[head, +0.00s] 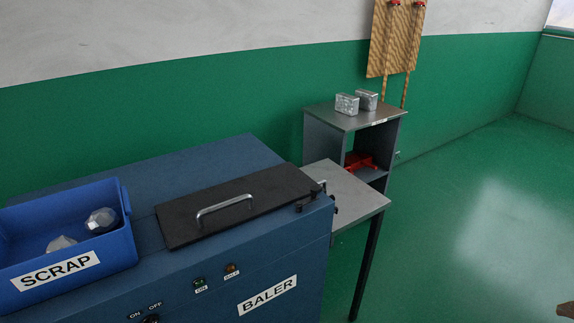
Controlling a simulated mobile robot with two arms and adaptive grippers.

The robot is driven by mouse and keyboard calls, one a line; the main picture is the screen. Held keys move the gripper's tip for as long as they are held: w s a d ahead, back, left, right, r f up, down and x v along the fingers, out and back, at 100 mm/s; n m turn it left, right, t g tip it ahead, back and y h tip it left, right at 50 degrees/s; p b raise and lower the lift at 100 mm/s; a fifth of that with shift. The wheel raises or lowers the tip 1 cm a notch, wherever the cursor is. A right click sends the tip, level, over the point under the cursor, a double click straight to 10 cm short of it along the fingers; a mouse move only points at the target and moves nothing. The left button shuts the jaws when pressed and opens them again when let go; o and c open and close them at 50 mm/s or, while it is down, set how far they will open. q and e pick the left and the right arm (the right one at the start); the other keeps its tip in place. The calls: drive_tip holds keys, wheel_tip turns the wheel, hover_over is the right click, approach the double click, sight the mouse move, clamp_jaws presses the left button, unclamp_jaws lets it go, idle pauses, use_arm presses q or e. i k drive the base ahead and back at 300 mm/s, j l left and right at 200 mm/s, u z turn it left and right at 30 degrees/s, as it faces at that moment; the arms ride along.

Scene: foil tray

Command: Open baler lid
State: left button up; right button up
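The baler (222,271) is a blue machine with a BALER label on its front. Its black lid (175,225) lies flat and shut on the top. A silver bar handle (224,205) stands up from the lid. Dark fittings (311,203) sit at the lid's right end. Neither of my grippers is clearly in view. A small brownish-grey shape enters at the bottom right corner, and I cannot tell what it is.
A blue SCRAP bin (122,245) with foil balls (102,220) stands left of the lid. Right of the baler are a grey side table (362,197) and a shelf stand (325,112) bearing two silver blocks (347,104). Green floor (480,220) is clear at right.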

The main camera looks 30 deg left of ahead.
sight(185, 220)
drive_tip(key=u, duration=1.35)
